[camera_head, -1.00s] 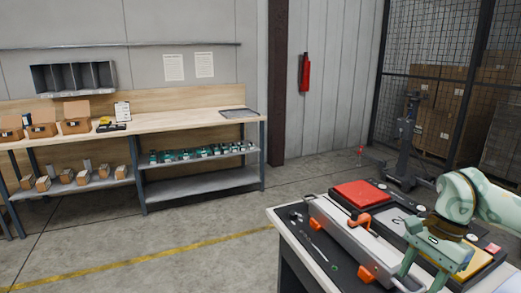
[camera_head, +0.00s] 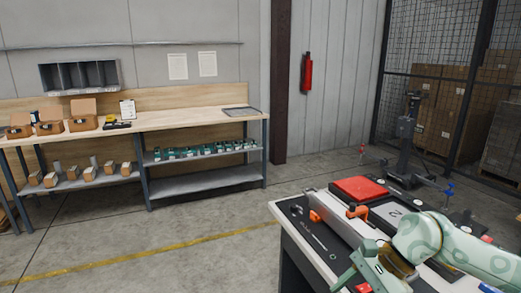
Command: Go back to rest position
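My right arm, pale green, comes in from the right edge. Its gripper (camera_head: 362,281) is low over the near workbench (camera_head: 320,252), by the long grey box with orange latches (camera_head: 340,218). The fingers look apart with nothing between them, though the bottom edge of the picture cuts off their tips. My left gripper is not in view.
The near bench also holds a red pad (camera_head: 359,189) and a dark panel marked 2 (camera_head: 393,213). A long wooden-topped bench (camera_head: 180,118) with cardboard boxes stands along the back wall. A dark wheeled stand (camera_head: 405,150) is behind. The floor between the benches is clear.

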